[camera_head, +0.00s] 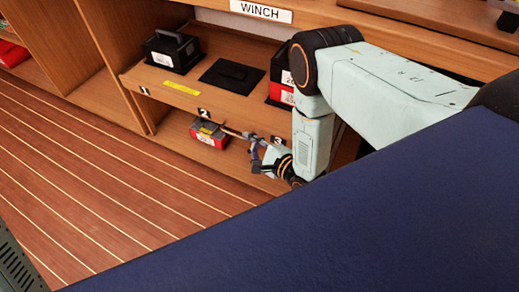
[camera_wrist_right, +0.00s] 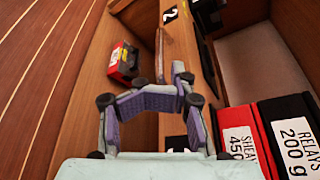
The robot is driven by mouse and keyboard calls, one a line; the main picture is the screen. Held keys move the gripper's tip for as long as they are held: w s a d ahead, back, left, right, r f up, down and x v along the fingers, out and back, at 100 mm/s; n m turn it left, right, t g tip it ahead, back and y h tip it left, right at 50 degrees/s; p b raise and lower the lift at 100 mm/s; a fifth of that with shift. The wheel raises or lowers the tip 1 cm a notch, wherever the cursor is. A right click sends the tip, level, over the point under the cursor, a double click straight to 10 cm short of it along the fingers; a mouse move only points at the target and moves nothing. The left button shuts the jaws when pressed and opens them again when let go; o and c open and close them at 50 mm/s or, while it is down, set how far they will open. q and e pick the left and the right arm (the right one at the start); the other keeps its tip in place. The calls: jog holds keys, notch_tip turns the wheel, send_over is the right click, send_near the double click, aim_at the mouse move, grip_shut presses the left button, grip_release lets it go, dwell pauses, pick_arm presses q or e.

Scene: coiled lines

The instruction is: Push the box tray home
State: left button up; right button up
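The box tray (camera_head: 142,76) is a wooden pull-out shelf under the WINCH sign, standing out from the cabinet. A black box (camera_head: 172,51) sits on its left, a flat black piece (camera_head: 232,75) in its middle and red-and-black boxes (camera_head: 282,84) on its right. My right gripper (camera_head: 258,150) is low in front of the tray's front edge, between labels 2 and 3, by a thin brown strip (camera_head: 233,132). In the right wrist view the gripper (camera_wrist_right: 165,92) is at the strip's near end; contact and finger gap are unclear. My left gripper is out of view.
A red box with a black top (camera_head: 209,134) lies low below the tray; it also shows in the wrist view (camera_wrist_right: 123,62). Labelled boxes (camera_wrist_right: 290,135) stand close to the right of the gripper. The striped wooden floor (camera_head: 90,180) at left is clear.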

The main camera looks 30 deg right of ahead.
jog(key=shift+a+r+v, duration=0.1)
jog(key=shift+a+v, duration=0.05)
jog(key=shift+v, duration=1.25)
jog(key=shift+a+r+v, duration=0.1)
jog(key=shift+a+v, duration=0.05)
jog(key=shift+v, duration=1.2)
jog(key=s+d+f+n+g+h+p, duration=0.1)
jog(key=s+f+n+g+h, duration=0.1)
jog(key=s+f+n+g, duration=0.35)
jog(key=s+f+n+g+h+p, duration=0.1)
jog(key=s+f+n+g, duration=0.15)
jog(key=s+n, duration=0.55)
jog(key=s+r+n+g+h+p, duration=0.1)
jog(key=s+r+n+g+p, duration=0.15)
jog(key=s, duration=0.45)
jog(key=s+r+n+g+p, duration=0.1)
jog(key=s+r+n+g, duration=0.25)
jog(key=s, duration=0.25)
notch_tip(320, 180, up, 8)
jog(key=s+p, duration=0.1)
jog(key=p, duration=0.2)
jog(key=shift+s+d+r+n+g+h, duration=0.2)
jog(key=shift+s+n+g+h, duration=0.1)
jog(key=shift+n+g, duration=0.15)
